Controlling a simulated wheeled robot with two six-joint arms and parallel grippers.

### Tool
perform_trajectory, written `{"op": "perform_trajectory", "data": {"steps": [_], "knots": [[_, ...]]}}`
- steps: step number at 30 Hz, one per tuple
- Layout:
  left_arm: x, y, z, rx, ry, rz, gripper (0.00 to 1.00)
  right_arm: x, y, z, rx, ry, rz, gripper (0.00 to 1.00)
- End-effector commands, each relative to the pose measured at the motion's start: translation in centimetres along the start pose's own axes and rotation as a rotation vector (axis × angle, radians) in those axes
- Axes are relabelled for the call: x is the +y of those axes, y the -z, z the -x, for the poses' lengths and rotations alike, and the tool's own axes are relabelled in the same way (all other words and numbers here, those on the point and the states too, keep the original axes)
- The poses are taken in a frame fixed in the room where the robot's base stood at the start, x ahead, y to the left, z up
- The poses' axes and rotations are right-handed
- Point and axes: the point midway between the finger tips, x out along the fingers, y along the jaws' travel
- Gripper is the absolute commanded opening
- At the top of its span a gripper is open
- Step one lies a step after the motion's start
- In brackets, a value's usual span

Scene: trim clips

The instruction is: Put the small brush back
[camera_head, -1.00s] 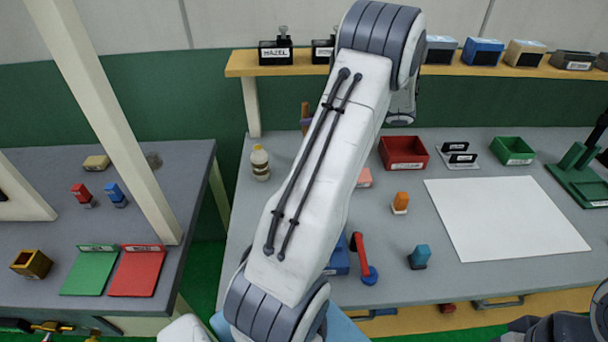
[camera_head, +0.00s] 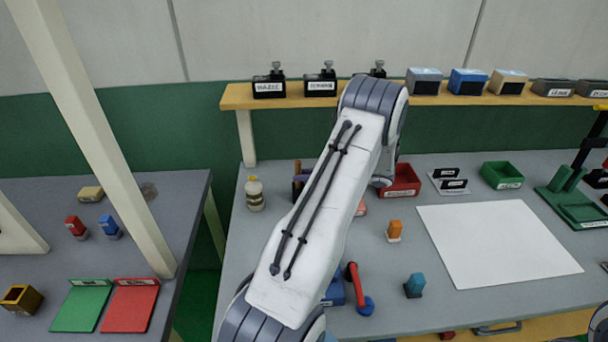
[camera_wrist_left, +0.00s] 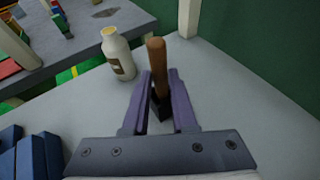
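The small brush has a brown, upright handle (camera_wrist_left: 157,58) and a dark lower part in the left wrist view. My left gripper (camera_wrist_left: 160,82) has its purple fingers on both sides of it and is shut on it. In the head view, the top of the brush (camera_head: 297,168) and a bit of purple finger show beside my left arm, near the back left of the workbench (camera_head: 390,270). The arm hides the rest. I cannot tell whether the brush's lower end touches the bench. My right gripper is not in view.
A white bottle (camera_head: 254,194) stands just left of the brush; it also shows in the left wrist view (camera_wrist_left: 118,54). A blue box (camera_head: 334,292) and a red-handled tool (camera_head: 358,288) lie nearer. A shelf (camera_head: 300,99) with labelled blocks runs along the back.

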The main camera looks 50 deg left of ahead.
Motion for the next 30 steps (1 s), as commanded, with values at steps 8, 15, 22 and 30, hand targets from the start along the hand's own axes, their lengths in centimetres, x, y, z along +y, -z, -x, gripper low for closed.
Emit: {"op": "perform_trajectory", "data": {"steps": [8, 15, 22, 30], "knots": [[0.1, 0.1, -0.1, 0.001, -0.001, -0.002, 0.53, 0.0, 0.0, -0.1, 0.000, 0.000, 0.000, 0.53], [0.0, 0.2, 1.0, -0.001, 0.002, -0.002, 0.53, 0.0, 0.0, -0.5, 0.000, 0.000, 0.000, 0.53], [-0.1, 0.3, 5.6, 0.001, 0.005, 0.000, 0.53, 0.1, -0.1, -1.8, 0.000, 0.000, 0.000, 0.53], [0.0, 0.2, 10.5, 0.000, 0.003, -0.001, 0.53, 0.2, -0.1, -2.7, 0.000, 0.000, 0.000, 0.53]]}}
